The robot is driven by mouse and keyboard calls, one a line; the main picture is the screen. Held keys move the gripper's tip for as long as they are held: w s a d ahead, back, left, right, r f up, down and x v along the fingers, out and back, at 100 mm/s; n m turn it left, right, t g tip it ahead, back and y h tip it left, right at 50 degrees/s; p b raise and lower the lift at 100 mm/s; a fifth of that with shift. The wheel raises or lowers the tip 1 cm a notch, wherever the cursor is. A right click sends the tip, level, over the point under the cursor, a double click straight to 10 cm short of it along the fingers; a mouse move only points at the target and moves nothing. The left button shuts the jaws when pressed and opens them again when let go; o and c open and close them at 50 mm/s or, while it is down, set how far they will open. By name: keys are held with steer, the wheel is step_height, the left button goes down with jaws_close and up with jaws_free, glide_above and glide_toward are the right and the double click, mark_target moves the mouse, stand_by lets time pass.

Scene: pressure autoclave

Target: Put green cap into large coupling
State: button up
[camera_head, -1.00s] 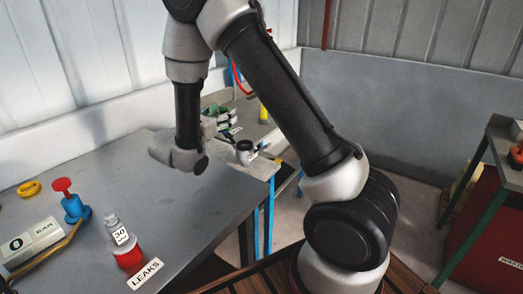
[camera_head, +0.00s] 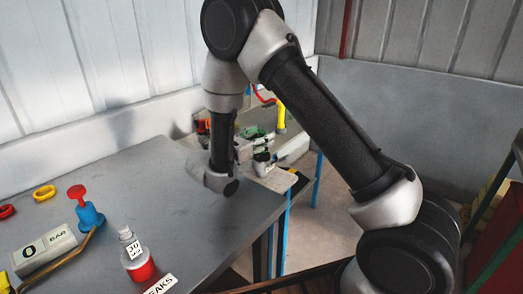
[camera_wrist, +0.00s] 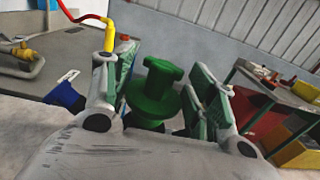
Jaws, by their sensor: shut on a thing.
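The green cap (camera_wrist: 158,86), a round stepped piece with a flange, sits between the green-padded fingers of my gripper (camera_wrist: 163,92) in the wrist view. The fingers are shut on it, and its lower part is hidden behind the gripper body. In the head view my gripper (camera_head: 256,134) is small and partly behind my arm, over the far end of the bench. A small pale piece with a dark top (camera_head: 262,163) stands just below it on the light bench corner. I cannot tell for sure which piece is the large coupling.
A grey table (camera_head: 150,200) carries a blue valve with a red knob (camera_head: 88,212), a bottle of red liquid (camera_head: 138,262), a yellow ring (camera_head: 45,192) and a gauge block (camera_head: 43,250). A yellow post (camera_head: 281,117) with a red hose stands behind my gripper. A blue labelled piece (camera_wrist: 65,97) is at left.

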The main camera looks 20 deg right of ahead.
steer(key=shift+f, duration=2)
steer(key=shift+f, duration=0.15)
steer(key=shift+f, duration=0.1)
steer(key=o, duration=0.8)
steer(key=shift+c, duration=0.2)
